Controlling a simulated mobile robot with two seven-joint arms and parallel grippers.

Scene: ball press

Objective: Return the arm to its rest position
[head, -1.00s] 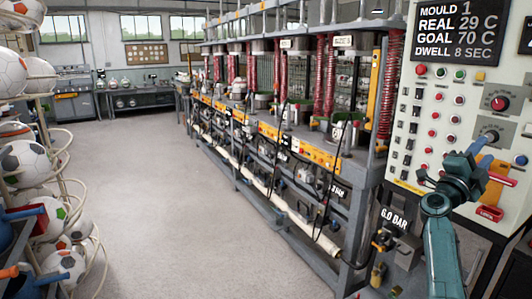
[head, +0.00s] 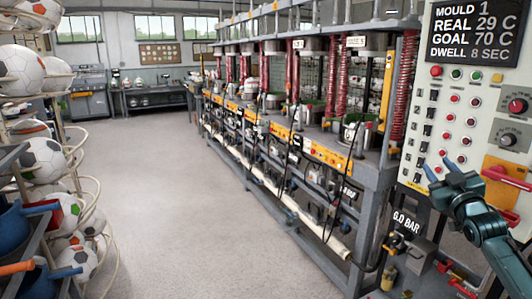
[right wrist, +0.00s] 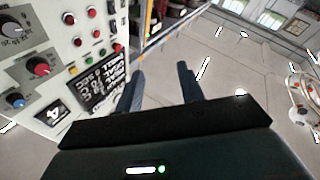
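My right gripper (head: 438,167) is in front of the lower left part of the control panel (head: 478,78) in the head view. Its two blue fingers are spread, with nothing between them. In the right wrist view the fingers (right wrist: 160,71) also stand apart over open floor, with the panel (right wrist: 55,40) off to the left. A blue knob (right wrist: 15,101) and a red knob (right wrist: 38,66) show on the panel there, clear of the fingers. My left gripper is not in view.
The press row (head: 315,150) stands left of the panel, with pipes and gauges low down. A rack of footballs (head: 45,160) stands at the far left. The floor (head: 180,210) between them is clear. A display (head: 470,32) reads real 29 C, goal 70 C.

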